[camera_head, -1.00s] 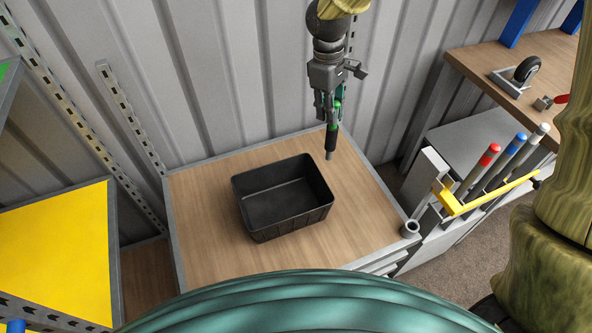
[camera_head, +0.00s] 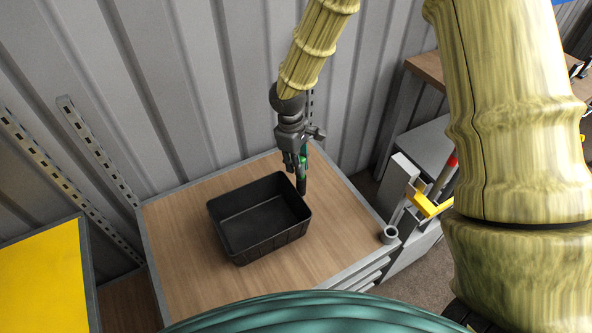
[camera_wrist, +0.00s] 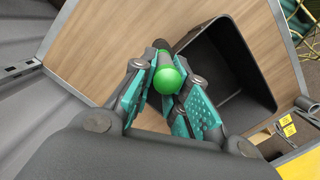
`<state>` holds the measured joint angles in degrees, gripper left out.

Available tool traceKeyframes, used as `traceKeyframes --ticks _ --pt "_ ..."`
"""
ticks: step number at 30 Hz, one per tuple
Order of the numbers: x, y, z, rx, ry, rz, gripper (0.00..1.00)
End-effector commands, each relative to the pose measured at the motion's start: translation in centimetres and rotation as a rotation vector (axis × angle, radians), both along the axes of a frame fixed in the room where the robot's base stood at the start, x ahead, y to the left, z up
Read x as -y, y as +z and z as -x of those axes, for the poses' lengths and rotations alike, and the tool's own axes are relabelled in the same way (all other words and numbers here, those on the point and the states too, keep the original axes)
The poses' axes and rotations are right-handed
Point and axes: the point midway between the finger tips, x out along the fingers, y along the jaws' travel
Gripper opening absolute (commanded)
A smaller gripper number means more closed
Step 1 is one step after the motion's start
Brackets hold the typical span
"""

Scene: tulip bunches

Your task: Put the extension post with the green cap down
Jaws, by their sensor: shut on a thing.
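The extension post with the green cap (camera_wrist: 167,79) is between the two teal-padded fingers of my gripper (camera_wrist: 169,84) in the wrist view. In the head view my gripper (camera_head: 297,160) is shut on the post (camera_head: 302,183), which hangs roughly upright with its dark end down. It is just beyond the right back corner of the black bin, over the wooden worktop (camera_head: 178,238). I cannot tell whether its lower end touches the wood. In the wrist view the fingers hide part of the post.
An empty black bin (camera_head: 232,237) stands on the worktop, close to the post. A grey ring-shaped holder (camera_head: 389,235) is at the worktop's right corner. A rack with a yellow bar (camera_head: 428,205) and a red-capped post stands to the right. The corrugated wall rises behind.

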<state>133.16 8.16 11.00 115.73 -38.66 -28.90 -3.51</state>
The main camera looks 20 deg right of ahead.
Motion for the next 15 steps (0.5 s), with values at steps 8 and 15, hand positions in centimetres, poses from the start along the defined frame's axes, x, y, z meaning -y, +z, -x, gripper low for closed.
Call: traceKeyframes --ticks 8,15 --pt "0.0 -3.0 0.0 -0.001 0.001 -0.001 0.00" --pt "0.0 -3.1 0.0 0.000 0.001 0.000 0.00"
